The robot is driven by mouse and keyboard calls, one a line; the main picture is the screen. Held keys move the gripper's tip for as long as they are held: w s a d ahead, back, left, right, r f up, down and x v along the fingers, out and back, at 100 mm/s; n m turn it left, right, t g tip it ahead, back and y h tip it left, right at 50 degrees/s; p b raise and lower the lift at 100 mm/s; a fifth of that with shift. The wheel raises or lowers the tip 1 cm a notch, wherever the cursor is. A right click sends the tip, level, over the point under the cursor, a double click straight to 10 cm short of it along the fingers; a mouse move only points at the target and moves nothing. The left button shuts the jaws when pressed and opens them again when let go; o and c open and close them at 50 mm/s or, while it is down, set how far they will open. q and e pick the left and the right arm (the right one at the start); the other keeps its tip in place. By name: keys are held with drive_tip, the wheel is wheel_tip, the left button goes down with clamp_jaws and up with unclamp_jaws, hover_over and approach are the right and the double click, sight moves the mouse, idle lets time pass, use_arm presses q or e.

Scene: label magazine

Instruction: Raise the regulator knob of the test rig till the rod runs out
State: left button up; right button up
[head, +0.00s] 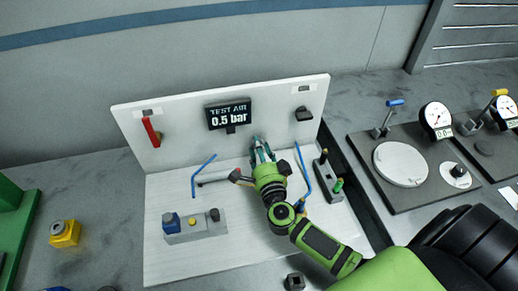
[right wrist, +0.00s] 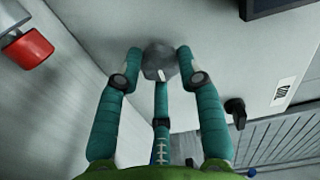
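The white test rig (head: 300,89) has an upright back panel with a display (head: 228,116) reading "TEST AIR 0.5 bar". The grey regulator knob (right wrist: 158,60) stands out from the panel in the right wrist view. My right gripper (head: 262,150) reaches the panel below the display; in the right wrist view its teal fingers (right wrist: 160,72) close around the knob, with fingertips against its sides. The gripper hides the knob in the head view. A thin grey cylinder or rod (head: 214,181) lies near the panel's foot, partly hidden by my gripper. My left gripper is not in view.
A red lever (head: 151,132) and a black knob (head: 304,114) flank the display. Blue hoses (head: 203,173) rise from the rig's base. A button block (head: 195,230) stands front left, another block (head: 328,178) right. A gauge plate (head: 415,180) lies further right.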

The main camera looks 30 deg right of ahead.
drive_tip(key=shift+o, duration=1.2)
drive_tip(key=shift+d+r, duration=0.1)
drive_tip(key=shift+d, duration=0.05)
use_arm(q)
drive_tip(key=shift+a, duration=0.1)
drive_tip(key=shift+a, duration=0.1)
use_arm(e)
drive_tip(key=shift+s, duration=0.1)
drive_tip(key=v, duration=1.2)
